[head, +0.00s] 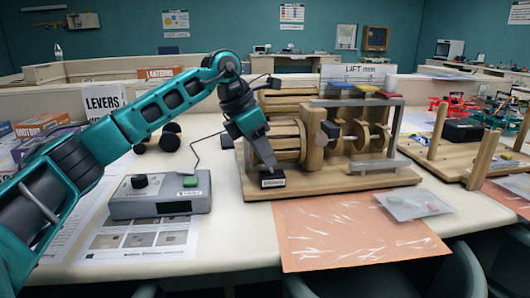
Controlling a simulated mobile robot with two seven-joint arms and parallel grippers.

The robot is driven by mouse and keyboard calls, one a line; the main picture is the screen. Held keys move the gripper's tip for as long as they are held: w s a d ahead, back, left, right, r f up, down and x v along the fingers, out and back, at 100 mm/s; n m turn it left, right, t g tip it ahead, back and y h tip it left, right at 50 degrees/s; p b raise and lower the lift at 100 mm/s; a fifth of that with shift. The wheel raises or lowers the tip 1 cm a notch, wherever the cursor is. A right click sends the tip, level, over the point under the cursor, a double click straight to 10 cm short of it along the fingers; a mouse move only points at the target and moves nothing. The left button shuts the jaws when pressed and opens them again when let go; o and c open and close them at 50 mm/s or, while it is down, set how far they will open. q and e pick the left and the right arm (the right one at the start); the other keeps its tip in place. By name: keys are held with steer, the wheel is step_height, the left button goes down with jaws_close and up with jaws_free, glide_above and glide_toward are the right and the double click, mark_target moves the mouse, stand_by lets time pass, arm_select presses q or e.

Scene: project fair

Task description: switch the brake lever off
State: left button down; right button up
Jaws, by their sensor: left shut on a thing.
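A wooden machine with round cams (372,138) stands on a wooden base board on the table. At the board's front left corner is a small black block (270,184) with a white label, too small to read surely; it looks like the brake lever's housing. My left gripper (271,168) points down onto it from above, its jaws shut on the lever there. The fingers hide the lever, so its on or off position cannot be told. My right gripper is not in view.
A grey control box (162,197) with a black knob and green button sits left of the machine. An orange sheet (340,235) and a clear bag (412,204) lie in front. Another wooden board with posts (470,160) stands right. A "LEVERS" sign (104,99) stands at left.

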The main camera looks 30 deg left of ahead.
arm_select(q)
steer(key=shift+s+a+f+t+h+b, duration=0.15)
steer(key=shift+a+f+t+h+b, duration=0.05)
steer(key=shift+f+t+h+b, duration=0.1)
steer(key=shift+a+r+h, duration=0.1)
steer(key=shift+h, duration=0.2)
steer(key=c, duration=1.3)
jaws_free()
steer(key=shift+r, duration=0.1)
steer(key=v, duration=0.4)
steer(key=p+v, duration=0.1)
steer(key=v, duration=0.3)
steer(key=p+v, duration=0.1)
steer(key=v, duration=0.4)
steer(key=shift+s, duration=0.25)
